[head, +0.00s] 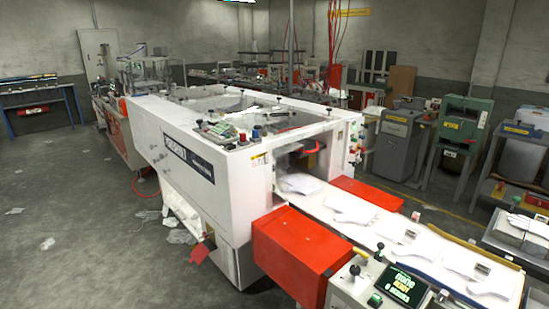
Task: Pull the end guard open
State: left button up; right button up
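A large white film machine (195,135) fills the middle of the head view. Its near right end has an opening that seems covered by a clear panel, which looks like the end guard (300,165). A small red part, perhaps its handle (311,147), shows near the top of this opening. I cannot clearly tell whether the guard is shut. White glove-like sheets (298,183) lie inside and run out along the conveyor (405,258). Neither of my grippers is in view.
Red boxes (300,250) flank the conveyor near the opening, the other one (367,192) behind it. A control panel with a lit screen (400,290) stands in front. Grey and green machines (465,128) line the right. The floor at left (70,220) is mostly free, with some scraps.

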aim_at(289, 170)
jog(key=i+u, duration=0.3)
jog(key=i, duration=0.55)
jog(key=i+l+u, duration=0.15)
jog(key=i+u, duration=0.15)
jog(key=i, duration=0.5)
